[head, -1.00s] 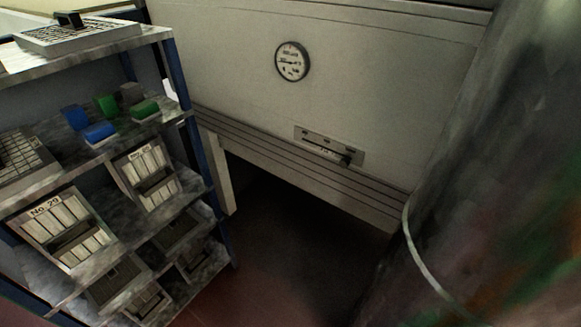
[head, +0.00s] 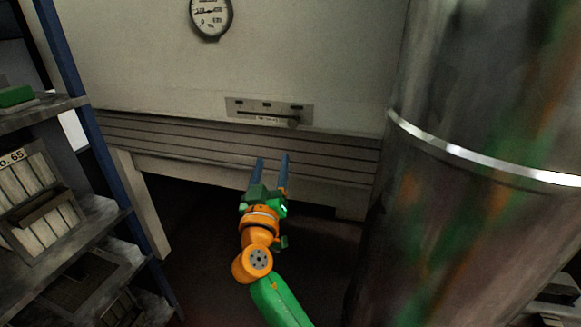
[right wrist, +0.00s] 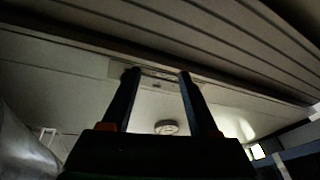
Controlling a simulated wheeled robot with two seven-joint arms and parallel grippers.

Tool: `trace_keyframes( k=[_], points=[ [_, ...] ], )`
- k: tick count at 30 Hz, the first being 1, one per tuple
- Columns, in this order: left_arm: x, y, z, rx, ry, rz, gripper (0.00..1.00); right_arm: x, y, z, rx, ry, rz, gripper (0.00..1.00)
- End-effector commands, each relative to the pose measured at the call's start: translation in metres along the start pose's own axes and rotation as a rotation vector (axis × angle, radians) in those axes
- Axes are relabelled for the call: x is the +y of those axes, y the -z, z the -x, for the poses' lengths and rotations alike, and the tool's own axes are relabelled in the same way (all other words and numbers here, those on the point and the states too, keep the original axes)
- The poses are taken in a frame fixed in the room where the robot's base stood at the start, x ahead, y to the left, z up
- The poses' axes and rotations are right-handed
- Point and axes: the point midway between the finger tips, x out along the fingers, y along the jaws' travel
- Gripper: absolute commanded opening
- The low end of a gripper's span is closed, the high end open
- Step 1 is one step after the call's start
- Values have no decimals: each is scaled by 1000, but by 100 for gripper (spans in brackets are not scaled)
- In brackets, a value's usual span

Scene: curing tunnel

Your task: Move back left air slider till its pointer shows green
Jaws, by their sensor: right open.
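A slider plate (head: 246,104) with a dark slot is on the pale tunnel wall in the head view. Its dark knob (head: 293,121) stands near the slot's right end. I cannot tell a coloured pointer or a green mark on it. My right gripper (head: 272,160) is open and empty, below and in front of the plate, apart from it. In the right wrist view the fingers (right wrist: 158,76) point toward the plate (right wrist: 160,74), which shows between the fingertips. My left gripper is out of view.
A round gauge (head: 211,14) is on the wall above the plate; it also shows in the right wrist view (right wrist: 166,128). A ribbed ledge (head: 200,140) runs below the plate. A shelf rack (head: 75,245) stands left. A large metal cylinder (head: 480,110) blocks the right.

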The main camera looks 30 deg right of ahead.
Motion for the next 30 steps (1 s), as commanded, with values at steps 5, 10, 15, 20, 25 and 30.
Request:
trace_keyframes(
  k=[5, 10, 15, 20, 25, 30],
  points=[
    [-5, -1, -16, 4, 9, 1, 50, 44, 36, -4, 106, -164, -101, 60],
    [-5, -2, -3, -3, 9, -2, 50, 51, 43, -39, 106, -163, -96, 60],
    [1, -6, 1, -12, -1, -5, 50, 54, 43, -63, 105, -161, -96, 60],
    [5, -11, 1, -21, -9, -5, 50, 54, 42, -68, 102, -159, -96, 60],
    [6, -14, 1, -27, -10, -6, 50, 53, 41, -67, 102, -158, -96, 47],
    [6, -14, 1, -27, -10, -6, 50, 53, 41, -67, 102, -157, -95, 1]
  ],
)
